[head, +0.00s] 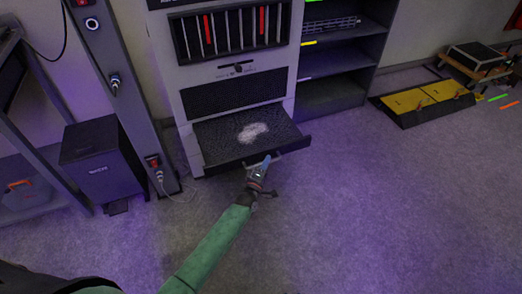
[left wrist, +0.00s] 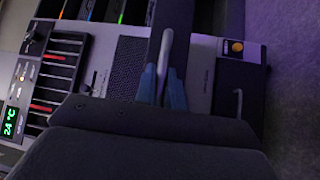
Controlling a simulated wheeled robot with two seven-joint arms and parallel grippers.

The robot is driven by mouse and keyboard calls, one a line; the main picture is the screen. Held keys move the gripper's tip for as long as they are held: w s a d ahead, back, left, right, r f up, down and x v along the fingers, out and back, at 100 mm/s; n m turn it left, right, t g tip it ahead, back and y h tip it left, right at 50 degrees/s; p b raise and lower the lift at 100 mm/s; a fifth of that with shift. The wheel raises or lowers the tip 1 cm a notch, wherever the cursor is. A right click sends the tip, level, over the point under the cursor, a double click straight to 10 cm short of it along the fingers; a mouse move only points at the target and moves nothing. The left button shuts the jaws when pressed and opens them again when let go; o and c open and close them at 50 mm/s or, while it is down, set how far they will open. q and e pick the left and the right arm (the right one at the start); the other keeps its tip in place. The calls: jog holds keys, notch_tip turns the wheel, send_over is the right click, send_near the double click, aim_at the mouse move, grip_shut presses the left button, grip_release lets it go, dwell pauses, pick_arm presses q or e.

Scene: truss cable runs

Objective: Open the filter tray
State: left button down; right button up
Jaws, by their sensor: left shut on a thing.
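The filter tray (head: 215,132) is a dark, speckled drawer at the bottom of a grey cabinet (head: 170,75). It is pulled out from the cabinet, with a pale dusty patch (head: 253,131) on its surface. My left gripper (head: 262,168) is at the middle of the tray's front edge. In the left wrist view its blue fingers (left wrist: 163,85) are shut on the tray's pale handle bar (left wrist: 167,48). My right gripper shows in neither view.
A dark bin (head: 100,160) and a post (head: 120,95) stand left of the cabinet. A dark shelf unit (head: 340,95) stands to its right. The carpet before the tray is clear apart from my arm.

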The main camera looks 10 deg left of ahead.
pick_arm(q)
jog(key=s+d+p, duration=0.1)
jog(key=s+d, duration=0.2)
jog(key=s, duration=0.2)
jog(key=shift+s+d, duration=0.15)
jog(key=shift+d, duration=0.1)
jog(key=shift+f, duration=0.1)
jog(key=c, duration=1.5)
grip_release()
jog(key=v, duration=0.7)
jog(key=shift+s, duration=0.35)
jog(key=shift+a, duration=0.15)
